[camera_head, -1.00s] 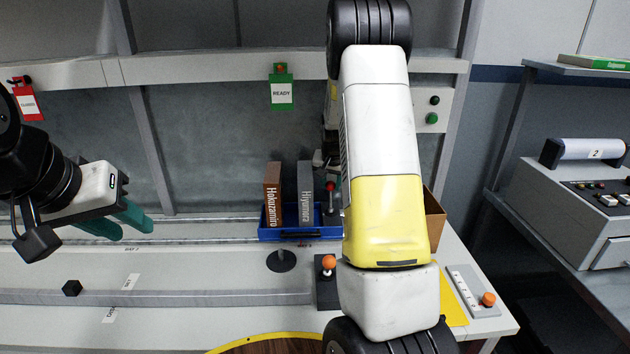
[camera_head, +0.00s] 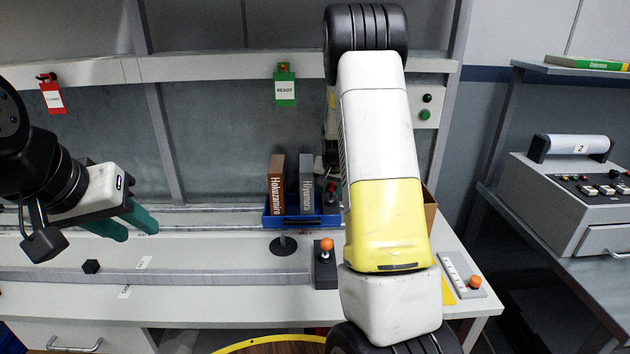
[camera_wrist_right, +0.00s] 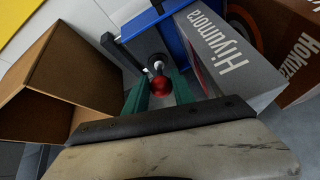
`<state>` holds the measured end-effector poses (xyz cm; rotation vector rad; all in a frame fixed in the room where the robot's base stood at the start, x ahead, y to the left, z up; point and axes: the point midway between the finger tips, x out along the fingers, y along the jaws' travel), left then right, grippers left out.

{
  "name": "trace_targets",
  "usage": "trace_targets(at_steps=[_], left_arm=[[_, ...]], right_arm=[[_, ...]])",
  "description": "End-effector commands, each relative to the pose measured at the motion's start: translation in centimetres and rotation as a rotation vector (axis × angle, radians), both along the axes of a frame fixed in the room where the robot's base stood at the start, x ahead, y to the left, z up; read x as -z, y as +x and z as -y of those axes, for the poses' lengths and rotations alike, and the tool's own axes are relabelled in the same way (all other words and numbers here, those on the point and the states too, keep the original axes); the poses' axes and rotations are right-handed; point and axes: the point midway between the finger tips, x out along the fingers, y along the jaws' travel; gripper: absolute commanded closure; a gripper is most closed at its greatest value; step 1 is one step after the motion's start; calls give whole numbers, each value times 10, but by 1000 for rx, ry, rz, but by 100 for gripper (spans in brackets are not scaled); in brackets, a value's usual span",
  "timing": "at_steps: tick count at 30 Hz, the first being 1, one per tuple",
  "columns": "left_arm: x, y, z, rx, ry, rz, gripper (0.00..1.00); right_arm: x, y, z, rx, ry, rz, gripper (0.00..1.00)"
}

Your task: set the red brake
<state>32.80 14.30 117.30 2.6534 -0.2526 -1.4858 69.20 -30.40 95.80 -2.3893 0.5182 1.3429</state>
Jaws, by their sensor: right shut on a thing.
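The red brake is a lever with a round red knob (camera_wrist_right: 160,85) on a short metal stem, seen in the right wrist view. In the head view the red knob (camera_head: 331,187) shows just left of my right forearm, by the blue tray. My right gripper (camera_wrist_right: 160,92) has its green fingers on both sides of the knob and is shut on it. In the head view my right arm hides most of that gripper. My left gripper (camera_head: 132,224) is open and empty above the bench at the left, far from the brake.
A blue tray (camera_head: 302,222) holds the Hokuzaniro box (camera_head: 276,185) and the Hiyumora box (camera_head: 306,190), close to the brake. An open cardboard box (camera_wrist_right: 75,80) stands on the other side. Orange-knobbed levers (camera_head: 326,245) and (camera_head: 475,282) stand nearer the bench front.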

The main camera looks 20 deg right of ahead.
Motion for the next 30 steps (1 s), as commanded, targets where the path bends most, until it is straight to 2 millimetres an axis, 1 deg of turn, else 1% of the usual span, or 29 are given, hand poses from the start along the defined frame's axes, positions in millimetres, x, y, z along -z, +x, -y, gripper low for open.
trace_targets(at_steps=[1,4,21,22,24,25,30], left_arm=[[0,0,0,0,0,0,65],[0,0,0,0,0,0,65],[0,0,0,0,0,0,65],[0,0,0,0,0,0,65],[0,0,0,0,0,0,65],[0,0,0,0,0,0,65],[0,0,0,0,0,0,65]], right_arm=[[5,-4,0,2,1,-12,100],[7,-5,0,3,1,-11,100],[9,-6,1,4,2,-13,100],[9,-6,1,4,2,-13,68],[9,-6,1,4,1,-13,54],[8,-6,1,4,1,-12,48],[6,-4,1,2,0,-6,48]])
